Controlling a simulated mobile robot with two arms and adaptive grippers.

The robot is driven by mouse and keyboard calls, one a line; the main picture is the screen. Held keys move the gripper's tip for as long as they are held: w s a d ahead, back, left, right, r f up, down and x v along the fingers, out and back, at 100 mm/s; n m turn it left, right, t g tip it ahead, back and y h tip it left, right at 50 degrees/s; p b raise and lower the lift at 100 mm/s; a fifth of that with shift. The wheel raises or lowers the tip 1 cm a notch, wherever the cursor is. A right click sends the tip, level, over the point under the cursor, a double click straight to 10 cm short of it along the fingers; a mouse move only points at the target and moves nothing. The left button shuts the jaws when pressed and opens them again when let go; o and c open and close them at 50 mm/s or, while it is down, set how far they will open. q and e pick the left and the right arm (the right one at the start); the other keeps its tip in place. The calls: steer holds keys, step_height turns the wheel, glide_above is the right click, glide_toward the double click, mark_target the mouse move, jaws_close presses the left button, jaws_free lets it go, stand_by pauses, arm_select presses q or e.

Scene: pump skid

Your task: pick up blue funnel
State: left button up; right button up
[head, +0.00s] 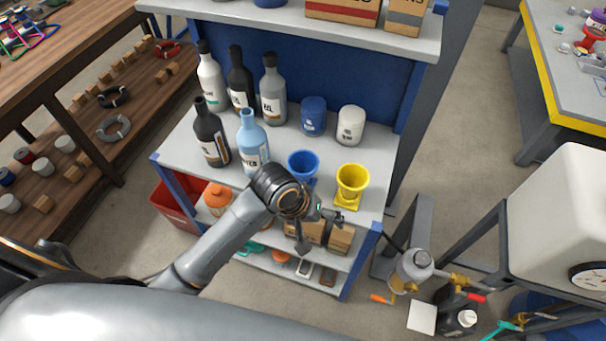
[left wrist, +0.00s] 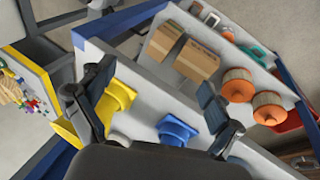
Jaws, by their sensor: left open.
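The blue funnel (head: 303,162) stands on the upper shelf top of the blue-framed rack, just behind my left wrist in the head view. Its lower part is hidden by my arm. My left gripper (head: 318,229) is open and empty, in front of the shelf's front edge. In the left wrist view the blue funnel (left wrist: 178,129) shows between the spread fingers of the left gripper (left wrist: 156,80), apart from both. The yellow funnel (head: 352,182) stands to the right of the blue one; it also shows beside the left finger in the wrist view (left wrist: 118,97). My right gripper is not in view.
Several bottles, such as a light blue one (head: 252,140), stand left of the funnels. A blue jar (head: 313,115) and a white jar (head: 350,126) stand behind. Cardboard boxes (head: 341,239) sit on the lower shelf. A pump assembly (head: 413,271) stands at the right.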

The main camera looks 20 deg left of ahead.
arm_select(q)
steer(key=w+d+r+n+g+y, duration=0.15)
steer(key=w+r, duration=0.25)
steer(key=r, duration=0.6)
steer(key=n+y, duration=0.3)
steer(key=n, duration=0.5)
glide_toward(303, 162)
steer(key=shift+g, duration=0.35)
steer(key=f, duration=0.2)
steer(key=w+f, duration=0.1)
steer(key=f, duration=0.1)
steer(key=shift+a+f, duration=0.1)
steer(key=shift+f, duration=0.3)
steer(key=f, duration=0.2)
steer(key=f+p, duration=0.1)
steer(key=f, duration=0.2)
steer(key=shift+w+a+f, duration=0.2)
steer(key=shift+a+f, duration=0.1)
steer(key=shift+a, duration=0.05)
steer(key=c, duration=1.4)
steer(key=shift+o, duration=0.2)
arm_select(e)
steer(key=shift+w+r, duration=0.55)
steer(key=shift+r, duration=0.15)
arm_select(q)
steer(key=shift+r, duration=0.1)
